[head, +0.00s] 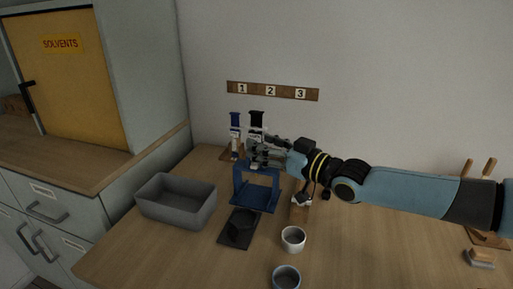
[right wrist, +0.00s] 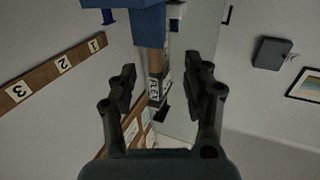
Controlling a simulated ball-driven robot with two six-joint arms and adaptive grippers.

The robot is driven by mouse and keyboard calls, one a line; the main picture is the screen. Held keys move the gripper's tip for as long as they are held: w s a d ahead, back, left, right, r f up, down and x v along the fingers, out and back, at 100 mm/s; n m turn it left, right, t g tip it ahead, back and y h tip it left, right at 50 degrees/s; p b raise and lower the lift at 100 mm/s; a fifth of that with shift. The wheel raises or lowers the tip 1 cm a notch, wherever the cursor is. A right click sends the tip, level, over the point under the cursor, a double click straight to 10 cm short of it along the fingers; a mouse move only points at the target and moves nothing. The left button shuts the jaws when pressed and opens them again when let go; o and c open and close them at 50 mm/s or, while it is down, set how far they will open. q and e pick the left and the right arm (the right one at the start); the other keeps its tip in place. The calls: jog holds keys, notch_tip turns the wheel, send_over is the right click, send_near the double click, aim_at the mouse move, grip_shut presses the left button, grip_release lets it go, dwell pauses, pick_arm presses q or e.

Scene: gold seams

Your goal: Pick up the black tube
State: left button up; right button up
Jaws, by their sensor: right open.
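The black tube, with a black cap (head: 257,118) and a white label, stands upright at the back of the table next to a blue-capped tube (head: 235,120). My right gripper (head: 256,153) is in front of the black tube's lower part, hiding it in the head view. In the right wrist view the gripper's two fingers (right wrist: 162,84) are open and apart. A narrow brownish tube with a white-lettered label (right wrist: 154,87) shows between them there; I cannot tell whether anything touches it. My left gripper is not in view.
A blue stand (head: 240,192) is just below my right gripper. A grey bin (head: 158,206) is at left, a dark mat (head: 229,239) in front, and a white cup (head: 292,239) and grey cup (head: 286,278) nearer. A numbered strip (head: 271,91) is on the wall.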

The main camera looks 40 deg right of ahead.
jog(key=shift+w+f+b, duration=0.15)
jog(key=shift+w+b, duration=0.15)
jog(key=shift+w, duration=0.65)
jog(key=shift+c, duration=0.4)
grip_shut()
